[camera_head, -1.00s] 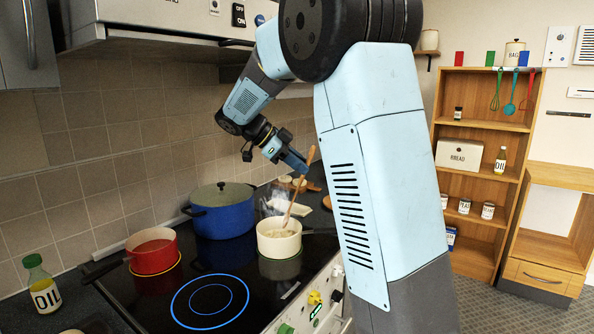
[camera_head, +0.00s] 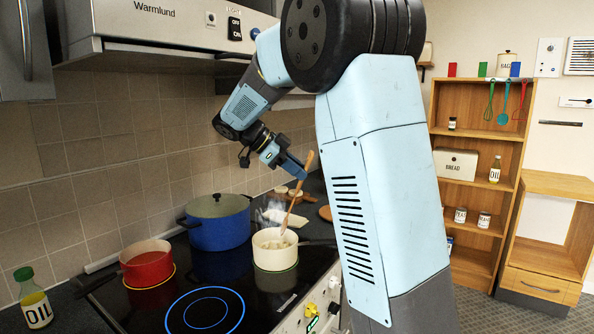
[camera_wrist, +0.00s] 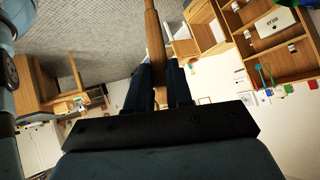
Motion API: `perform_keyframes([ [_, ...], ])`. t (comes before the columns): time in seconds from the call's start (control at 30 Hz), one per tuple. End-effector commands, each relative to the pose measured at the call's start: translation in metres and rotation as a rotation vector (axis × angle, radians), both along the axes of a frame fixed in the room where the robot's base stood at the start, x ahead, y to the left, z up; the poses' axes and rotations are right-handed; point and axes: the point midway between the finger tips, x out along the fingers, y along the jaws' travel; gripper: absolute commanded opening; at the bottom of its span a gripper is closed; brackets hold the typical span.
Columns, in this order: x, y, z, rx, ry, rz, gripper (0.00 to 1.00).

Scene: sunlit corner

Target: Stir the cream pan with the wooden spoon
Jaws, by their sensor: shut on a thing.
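The cream pan (camera_head: 270,256) stands on the black hob, with steam rising from it and pale contents inside. The wooden spoon (camera_head: 293,208) leans in it, its lower end down in the contents and its handle tilted up to the right. My gripper (camera_head: 300,172) is shut on the upper handle, above and to the right of the pan. In the wrist view the spoon handle (camera_wrist: 153,40) runs between the two fingers of my gripper (camera_wrist: 160,75). The spoon's lower end is hidden in the pan.
A blue lidded pot (camera_head: 218,226) stands behind the cream pan, and a red pan (camera_head: 147,265) to its left. An oil bottle (camera_head: 33,299) is at the left front. The hob's front ring (camera_head: 205,311) is bare. A wooden shelf (camera_head: 478,92) stands at the right.

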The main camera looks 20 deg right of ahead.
Motion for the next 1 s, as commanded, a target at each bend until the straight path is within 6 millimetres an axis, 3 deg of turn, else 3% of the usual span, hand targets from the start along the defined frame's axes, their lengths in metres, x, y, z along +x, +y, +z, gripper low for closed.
perform_keyframes([
  [0.37,0.000,0.000,0.005,0.001,-0.001,0.001,0.00],
  [1.0,0.000,0.000,0.050,0.000,0.000,0.000,0.00],
])
